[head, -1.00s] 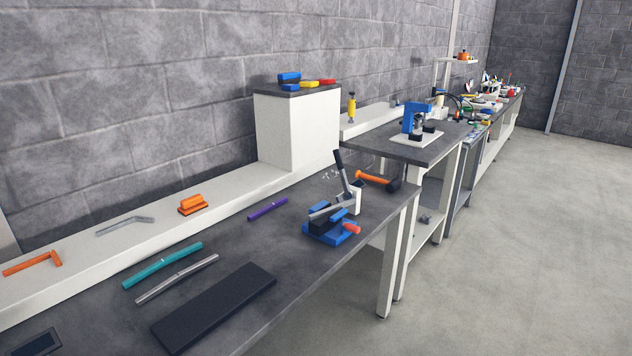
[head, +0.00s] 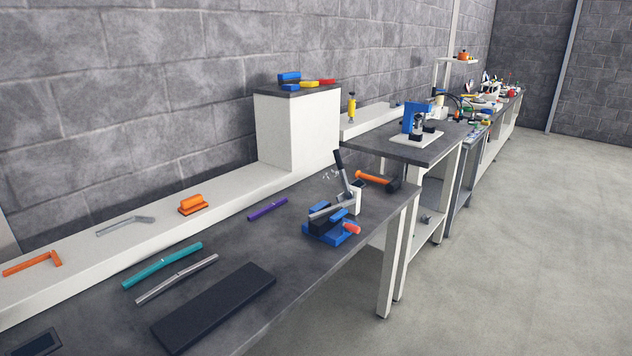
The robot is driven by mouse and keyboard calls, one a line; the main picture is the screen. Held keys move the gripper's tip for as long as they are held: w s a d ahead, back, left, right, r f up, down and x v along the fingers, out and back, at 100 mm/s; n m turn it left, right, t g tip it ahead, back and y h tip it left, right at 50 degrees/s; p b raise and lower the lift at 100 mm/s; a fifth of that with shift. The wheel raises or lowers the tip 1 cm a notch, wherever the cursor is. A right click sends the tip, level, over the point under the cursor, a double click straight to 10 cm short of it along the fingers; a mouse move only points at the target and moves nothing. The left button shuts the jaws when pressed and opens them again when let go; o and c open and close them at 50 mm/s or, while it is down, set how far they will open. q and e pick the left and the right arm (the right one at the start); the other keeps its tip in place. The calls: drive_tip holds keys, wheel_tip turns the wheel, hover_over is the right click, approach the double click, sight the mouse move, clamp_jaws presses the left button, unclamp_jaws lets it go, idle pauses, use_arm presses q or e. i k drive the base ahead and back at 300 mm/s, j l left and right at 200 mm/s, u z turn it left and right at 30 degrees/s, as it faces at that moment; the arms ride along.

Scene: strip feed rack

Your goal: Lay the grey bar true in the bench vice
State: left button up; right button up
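A grey bar (head: 177,279) lies flat on the dark bench top, beside and in front of a teal bar (head: 162,266). The blue bench vice (head: 322,236) with dark jaws and an orange-red handle end stands near the bench's right edge. A grey piece (head: 332,208) lies over or just behind the vice jaws; I cannot tell whether it belongs to the vice or to the black-handled lever tool behind it. Neither of my grippers is in view.
A black mat (head: 214,307) lies in front of the bars. A purple bar (head: 267,209) lies between them and the vice. An orange-handled hammer (head: 377,180) lies behind the vice. A white ledge (head: 150,247) along the wall holds orange and grey tools. Open floor lies right.

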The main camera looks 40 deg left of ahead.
sight(313, 216)
drive_tip(key=i+u, duration=0.15)
drive_tip(key=u, duration=0.95)
drive_tip(key=i+l+u, duration=0.35)
drive_tip(key=l+u, duration=0.15)
drive_tip(key=l, duration=0.2)
drive_tip(key=i+l+u, duration=0.2)
drive_tip(key=l, duration=0.2)
drive_tip(key=l+u, duration=0.25)
drive_tip(key=l, duration=0.15)
drive_tip(key=i+l+u, duration=0.1)
drive_tip(key=l+u, duration=0.15)
drive_tip(key=l, duration=0.25)
drive_tip(key=i+l, duration=0.1)
drive_tip(key=l, duration=1.15)
drive_tip(key=i, duration=0.05)
